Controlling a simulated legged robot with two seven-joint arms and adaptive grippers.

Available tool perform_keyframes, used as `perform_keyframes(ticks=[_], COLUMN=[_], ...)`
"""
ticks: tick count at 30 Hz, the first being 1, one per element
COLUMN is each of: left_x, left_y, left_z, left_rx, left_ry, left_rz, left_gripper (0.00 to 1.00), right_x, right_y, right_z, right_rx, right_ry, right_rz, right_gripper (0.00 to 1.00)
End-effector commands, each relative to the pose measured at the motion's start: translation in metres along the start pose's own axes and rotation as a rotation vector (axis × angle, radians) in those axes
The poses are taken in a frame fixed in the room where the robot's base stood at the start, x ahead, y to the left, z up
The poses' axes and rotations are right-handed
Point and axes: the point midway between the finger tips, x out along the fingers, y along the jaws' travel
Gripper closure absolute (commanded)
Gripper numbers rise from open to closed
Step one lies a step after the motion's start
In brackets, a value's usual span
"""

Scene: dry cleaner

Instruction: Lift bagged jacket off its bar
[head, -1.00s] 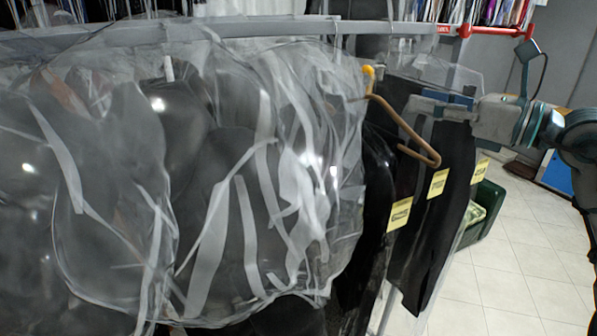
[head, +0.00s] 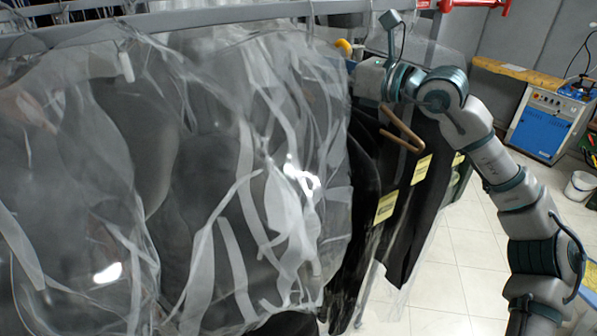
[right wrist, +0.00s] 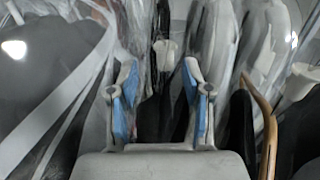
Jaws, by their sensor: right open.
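Jackets in clear plastic bags (head: 200,190) hang from a metal bar (head: 200,20) and fill the left and middle of the head view. Folds and glare make single bags hard to tell apart. My right gripper (head: 362,78) is at the right edge of the bags, just below the bar; its fingertips are hidden there. In the right wrist view my right gripper (right wrist: 160,82) is open, with blue-padded fingers on either side of a dark strip and a pale hanger part (right wrist: 165,48). Contact cannot be told. My left gripper is not in view.
A brown wooden hanger (head: 402,130) and dark garments with yellow tags (head: 386,206) hang right of the bags, close to my right arm; the hanger also shows in the wrist view (right wrist: 262,110). A blue machine (head: 545,125) and white bucket (head: 579,185) stand beyond open tiled floor.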

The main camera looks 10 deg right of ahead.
Motion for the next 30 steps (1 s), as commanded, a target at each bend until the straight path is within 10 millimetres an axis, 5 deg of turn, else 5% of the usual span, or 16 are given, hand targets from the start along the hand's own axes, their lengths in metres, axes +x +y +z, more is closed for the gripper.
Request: perform_keyframes(ticks=[6,18,24,30], left_x=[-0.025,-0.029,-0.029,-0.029], left_y=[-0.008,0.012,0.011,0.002], left_z=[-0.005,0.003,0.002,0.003], left_rx=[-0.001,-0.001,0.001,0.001], left_ry=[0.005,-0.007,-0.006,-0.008], left_rz=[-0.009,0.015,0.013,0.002], left_gripper=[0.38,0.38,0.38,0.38], right_x=[0.026,0.048,0.051,0.048], right_y=[-0.006,-0.003,0.000,-0.003], right_z=[0.011,0.006,0.006,0.008], right_rx=[0.004,0.004,0.003,0.002], right_ry=[-0.001,-0.002,0.000,-0.006], right_rz=[-0.002,-0.001,-0.001,-0.001], right_gripper=[0.51,0.51,0.98,1.00])
